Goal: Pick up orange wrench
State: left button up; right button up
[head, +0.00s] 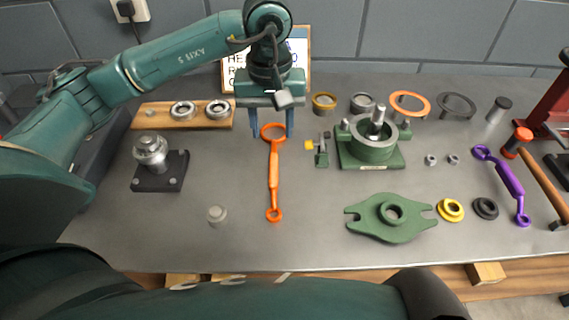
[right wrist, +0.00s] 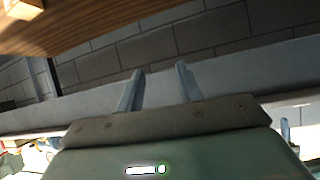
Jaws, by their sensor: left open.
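The orange wrench (head: 273,172) lies on the grey workbench, lengthwise from back to front, with its larger ring at the back. My left gripper (head: 271,134) is open, its fingers pointing down on either side of the wrench's large ring end. I cannot tell whether the fingers touch the ring. My right gripper (right wrist: 157,88) shows in the right wrist view with its two fingers apart and nothing between them, below a wooden edge. It does not show in the head view.
A green casing half (head: 372,150) and green flange (head: 391,215) stand to the right. A wooden bearing board (head: 160,117) and dark-based metal part (head: 160,170) are left. A purple wrench (head: 506,182) and hammer (head: 538,172) lie far right. Bench around the wrench handle is clear.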

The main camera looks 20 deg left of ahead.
aim_at(274, 165)
pick_arm(q)
notch_tip(274, 165, down, 6)
jog(key=shift+f+p, duration=0.2)
jog(key=shift+p, duration=0.15)
jog(key=shift+s+d+f+p, duration=0.15)
jog(key=shift+f+p, duration=0.55)
jog(key=shift+f, duration=1.95)
jog(key=shift+c, duration=0.4)
grip_shut()
